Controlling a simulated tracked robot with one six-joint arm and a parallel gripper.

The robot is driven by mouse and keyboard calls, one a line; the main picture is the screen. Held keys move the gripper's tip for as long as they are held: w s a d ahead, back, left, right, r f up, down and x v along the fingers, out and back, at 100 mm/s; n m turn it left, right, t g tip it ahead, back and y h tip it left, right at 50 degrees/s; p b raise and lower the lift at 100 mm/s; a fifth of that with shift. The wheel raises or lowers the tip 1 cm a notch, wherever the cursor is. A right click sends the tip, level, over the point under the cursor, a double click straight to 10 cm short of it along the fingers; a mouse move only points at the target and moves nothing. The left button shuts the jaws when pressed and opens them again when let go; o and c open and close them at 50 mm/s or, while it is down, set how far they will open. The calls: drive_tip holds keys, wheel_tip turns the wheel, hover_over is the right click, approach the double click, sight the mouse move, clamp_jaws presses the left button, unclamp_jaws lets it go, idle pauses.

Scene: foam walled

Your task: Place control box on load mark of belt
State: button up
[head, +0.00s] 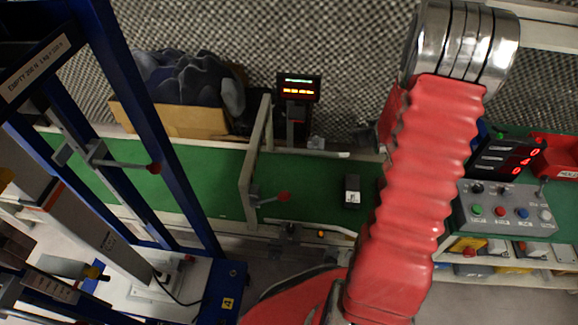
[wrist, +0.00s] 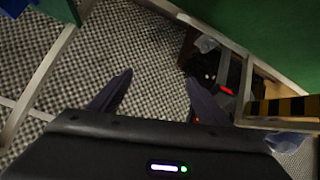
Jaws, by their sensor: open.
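A green belt (head: 215,185) runs across the middle of the head view. A small dark box with a white label (head: 352,190) rests on it, just left of my red arm. A grey box with coloured buttons (head: 505,210) stands at the right; I cannot tell which of these is the control box. No load mark is clear on the belt, and my arm hides part of it. My gripper (wrist: 157,95) shows in the wrist view with its two dark fingers apart and nothing between them. The head view does not show its fingers.
A metal gate frame (head: 256,150) with a red knob crosses the belt. A blue upright frame (head: 130,110) fills the left. Behind the belt are a cardboard box of dark foam (head: 180,118) and a lit display (head: 298,87). A red-digit display (head: 507,157) stands right.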

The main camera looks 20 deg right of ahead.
drive_tip(key=s+a+r+g+y, duration=0.1)
drive_tip(key=s+a+r, duration=0.2)
drive_tip(key=a+r, duration=1.55)
drive_tip(key=s+a+r+n+g+y, duration=0.1)
drive_tip(key=s+a+r+y, duration=0.1)
drive_tip(key=s+a, duration=0.7)
drive_tip(key=s+a+r+n+g+y, duration=0.1)
drive_tip(key=s+a+r, duration=0.4)
drive_tip(key=s+a, duration=0.5)
drive_tip(key=shift+a+r+n+y, duration=0.15)
drive_tip(key=shift+a+n+y, duration=0.2)
drive_tip(key=shift+a, duration=0.3)
